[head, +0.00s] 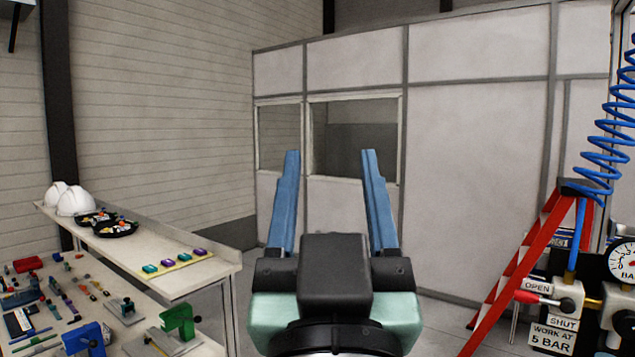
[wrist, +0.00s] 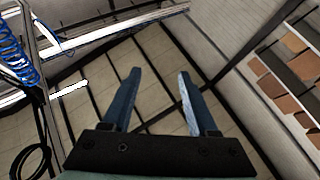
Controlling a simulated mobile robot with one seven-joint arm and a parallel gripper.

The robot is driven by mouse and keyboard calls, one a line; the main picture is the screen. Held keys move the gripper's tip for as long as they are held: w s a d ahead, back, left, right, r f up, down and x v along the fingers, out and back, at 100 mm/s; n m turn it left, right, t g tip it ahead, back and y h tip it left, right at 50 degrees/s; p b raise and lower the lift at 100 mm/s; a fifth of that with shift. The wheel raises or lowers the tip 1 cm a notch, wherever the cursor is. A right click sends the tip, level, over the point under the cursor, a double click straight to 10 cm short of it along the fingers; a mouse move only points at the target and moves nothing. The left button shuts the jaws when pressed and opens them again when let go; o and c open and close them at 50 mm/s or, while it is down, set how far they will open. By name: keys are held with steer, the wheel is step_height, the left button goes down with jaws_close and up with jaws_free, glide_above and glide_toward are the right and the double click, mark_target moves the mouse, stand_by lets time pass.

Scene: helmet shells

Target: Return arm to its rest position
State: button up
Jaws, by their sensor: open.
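My gripper (head: 330,165) is raised in the middle of the head view, with its two blue fingers pointing up and spread wide apart. Nothing is between the fingers. In the wrist view my gripper (wrist: 155,85) also shows open and empty, with a tiled surface and dark beams far behind it. It touches nothing in either view. Two white helmet shells (head: 75,200) sit at the far end of the bench on the left, well away from my gripper.
A white bench (head: 215,268) holds dark trays (head: 115,229) and a strip of coloured blocks (head: 175,262). A tool-covered table (head: 75,300) is at lower left. A red stepladder (head: 520,265), coiled blue hose (head: 605,150) and gauge panel (head: 565,300) stand right. A pale partition (head: 460,170) is behind.

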steer(key=s+a+r+t, duration=0.1)
steer(key=s+r+t, duration=0.1)
steer(key=s+r, duration=0.2)
steer(key=shift+s+r+t, duration=0.3)
steer(key=shift+s, duration=0.45)
step_height(320, 180, down, 5)
steer(key=b, duration=0.4)
steer(key=shift+w+a+b, duration=0.1)
steer(key=shift+b, duration=0.3)
steer(key=shift+r, duration=0.2)
steer(key=shift+c, duration=0.7)
